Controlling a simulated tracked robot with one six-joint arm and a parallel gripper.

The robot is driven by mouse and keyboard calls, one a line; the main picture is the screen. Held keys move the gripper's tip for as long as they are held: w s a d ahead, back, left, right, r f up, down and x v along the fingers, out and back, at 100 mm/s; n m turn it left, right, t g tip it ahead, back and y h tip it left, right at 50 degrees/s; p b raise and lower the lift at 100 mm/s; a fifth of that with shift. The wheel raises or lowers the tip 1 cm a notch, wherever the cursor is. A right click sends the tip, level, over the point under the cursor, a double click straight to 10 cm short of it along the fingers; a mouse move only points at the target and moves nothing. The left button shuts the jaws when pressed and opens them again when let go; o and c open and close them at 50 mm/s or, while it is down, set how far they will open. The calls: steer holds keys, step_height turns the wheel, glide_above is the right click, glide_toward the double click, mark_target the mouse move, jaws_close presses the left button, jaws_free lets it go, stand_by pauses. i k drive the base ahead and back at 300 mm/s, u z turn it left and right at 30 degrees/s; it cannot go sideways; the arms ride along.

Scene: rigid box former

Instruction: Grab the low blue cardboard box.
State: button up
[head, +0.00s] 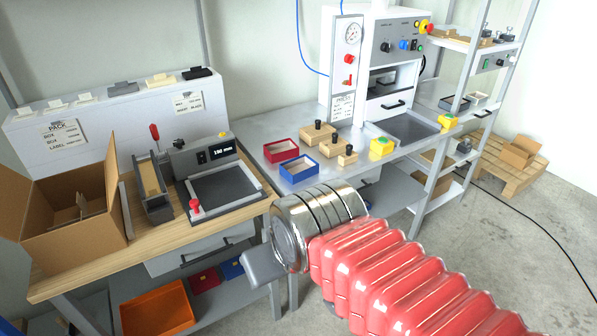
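A low blue box (299,178) with an open top and a pale inside sits on the grey metal bench, near its front edge. It is just in front of a similar red box (281,156) and left of wooden blocks. My gripper (263,270) is below and left of the blue box in the picture, in front of the benches and apart from it. Only a grey part of it shows beside my silver wrist. Its fingertips cannot be made out, so I cannot tell whether it is open or shut.
Wooden knobbed blocks (318,134) and yellow-topped pieces (381,147) stand right of the box. A white press (347,70) rises behind. The wooden bench (85,265) at left holds a large open carton (75,210). An orange bin (157,312) and small red and blue items sit below.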

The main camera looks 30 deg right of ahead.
mark_target(297, 169)
steer(key=u, duration=0.05)
steer(key=i, duration=1)
steer(key=z, duration=0.05)
